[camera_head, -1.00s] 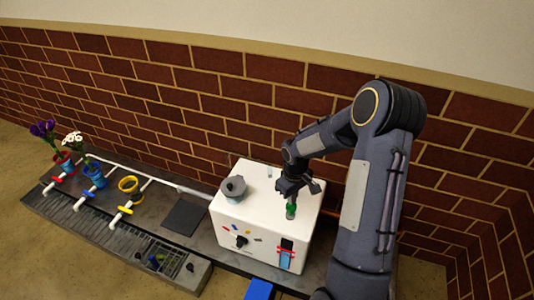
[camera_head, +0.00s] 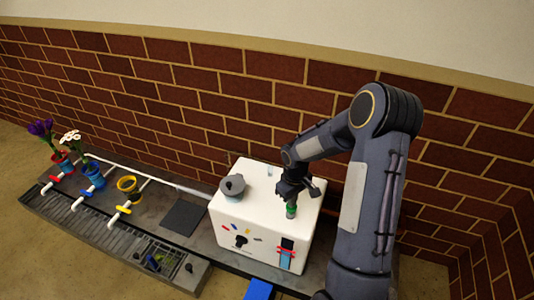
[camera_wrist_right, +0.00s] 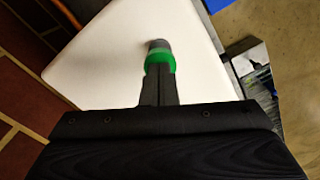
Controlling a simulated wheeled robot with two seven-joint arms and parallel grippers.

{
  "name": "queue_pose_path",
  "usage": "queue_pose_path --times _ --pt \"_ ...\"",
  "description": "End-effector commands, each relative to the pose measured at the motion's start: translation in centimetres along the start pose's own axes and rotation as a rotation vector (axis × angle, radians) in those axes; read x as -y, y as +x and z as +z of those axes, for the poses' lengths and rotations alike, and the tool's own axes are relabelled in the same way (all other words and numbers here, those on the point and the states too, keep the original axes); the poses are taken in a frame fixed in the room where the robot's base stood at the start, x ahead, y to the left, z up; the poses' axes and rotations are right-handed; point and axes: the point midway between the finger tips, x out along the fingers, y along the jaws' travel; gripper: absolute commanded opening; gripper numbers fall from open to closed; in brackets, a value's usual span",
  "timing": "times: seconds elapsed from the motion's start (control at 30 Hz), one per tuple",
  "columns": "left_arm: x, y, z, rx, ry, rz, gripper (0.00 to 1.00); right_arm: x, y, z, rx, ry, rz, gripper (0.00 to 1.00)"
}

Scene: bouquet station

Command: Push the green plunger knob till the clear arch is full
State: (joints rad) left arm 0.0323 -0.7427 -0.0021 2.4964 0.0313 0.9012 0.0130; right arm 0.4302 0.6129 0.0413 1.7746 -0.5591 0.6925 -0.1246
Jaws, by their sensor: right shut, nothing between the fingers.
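The green plunger knob (camera_head: 291,209) stands on top of the white machine box (camera_head: 240,213), near its right side. My right gripper (camera_head: 290,198) is shut and empty, pointing down with its fingertips over the knob. In the right wrist view the shut fingers (camera_wrist_right: 158,92) reach to the green knob (camera_wrist_right: 160,62) and appear to touch it; a grey part shows beyond the green. A small clear piece (camera_head: 269,170) shows at the back of the box top; I cannot tell if it is the arch or how full it is. My left gripper is not in view.
A grey lidded pot (camera_head: 233,187) sits on the box top at the left. Flower pots and taps (camera_head: 92,177) line the bench at the left. A brick wall stands behind.

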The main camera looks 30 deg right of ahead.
Motion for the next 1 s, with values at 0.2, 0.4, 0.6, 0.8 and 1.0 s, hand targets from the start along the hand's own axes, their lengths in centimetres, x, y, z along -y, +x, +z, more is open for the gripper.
queue_pose_path --times 0.2,0.4,0.6,0.8,1.0 --pt "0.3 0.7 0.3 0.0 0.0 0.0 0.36 0.0 1.1 0.0 0.0 -0.001 -0.001 0.0" --pt "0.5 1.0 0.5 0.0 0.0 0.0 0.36 0.1 1.6 0.0 0.0 -0.001 -0.001 0.0" --pt "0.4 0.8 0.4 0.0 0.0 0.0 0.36 0.1 1.4 0.0 0.0 -0.001 -0.001 0.0" --pt "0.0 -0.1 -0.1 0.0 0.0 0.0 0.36 0.1 0.0 0.0 -0.001 -0.001 -0.001 0.0" --pt "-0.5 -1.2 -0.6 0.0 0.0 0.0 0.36 0.0 -1.6 0.0 0.0 -0.001 0.0 0.0"
